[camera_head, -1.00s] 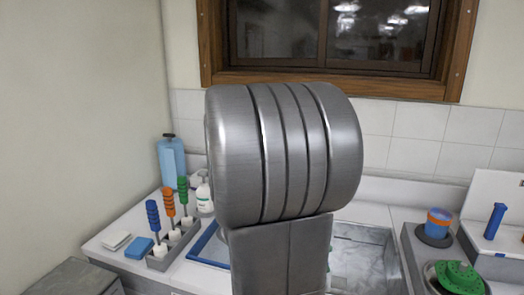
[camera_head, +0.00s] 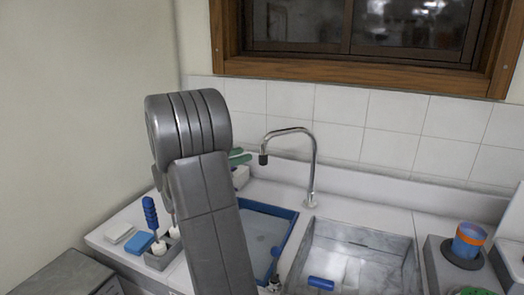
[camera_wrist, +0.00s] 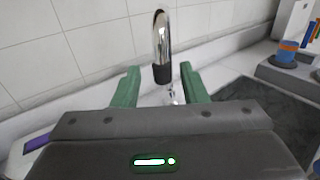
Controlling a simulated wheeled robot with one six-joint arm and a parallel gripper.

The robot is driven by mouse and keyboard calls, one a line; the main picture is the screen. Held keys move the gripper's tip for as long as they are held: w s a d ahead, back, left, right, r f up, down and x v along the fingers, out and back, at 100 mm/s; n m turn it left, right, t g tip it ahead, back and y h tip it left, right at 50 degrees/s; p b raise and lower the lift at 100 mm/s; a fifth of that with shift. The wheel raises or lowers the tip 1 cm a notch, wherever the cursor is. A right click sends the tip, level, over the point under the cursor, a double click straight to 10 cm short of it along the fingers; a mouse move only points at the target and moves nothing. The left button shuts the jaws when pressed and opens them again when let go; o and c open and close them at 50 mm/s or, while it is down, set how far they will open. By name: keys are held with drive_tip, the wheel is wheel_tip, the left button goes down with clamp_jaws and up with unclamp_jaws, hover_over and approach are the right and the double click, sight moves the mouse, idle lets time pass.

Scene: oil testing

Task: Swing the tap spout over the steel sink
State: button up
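The chrome tap (camera_head: 314,165) stands behind the basins, its spout arching left and ending in a black tip (camera_head: 263,159) over the back of the blue-rimmed basin (camera_head: 292,216). The steel sink (camera_head: 405,243) lies to the right of that basin. My gripper has green fingers, partly hidden by my arm in the head view (camera_head: 240,157), just left of the spout tip. In the wrist view my gripper (camera_wrist: 160,88) is open and empty, with the spout's black tip (camera_wrist: 162,74) showing between the fingers; I cannot tell whether it is within their reach.
A blue-handled tool (camera_head: 150,213) stands in a grey rack (camera_head: 160,258) at left, beside a blue sponge (camera_head: 143,245). A blue object (camera_head: 321,283) is in the sink. A blue and orange cup (camera_head: 468,241) stands at right. The tiled wall (camera_head: 340,105) is close behind the tap.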

sight(261, 150)
drive_tip(key=x, duration=0.8)
drive_tip(key=shift+w+d, duration=0.2)
drive_tip(key=shift+d, duration=0.1)
clamp_jaws()
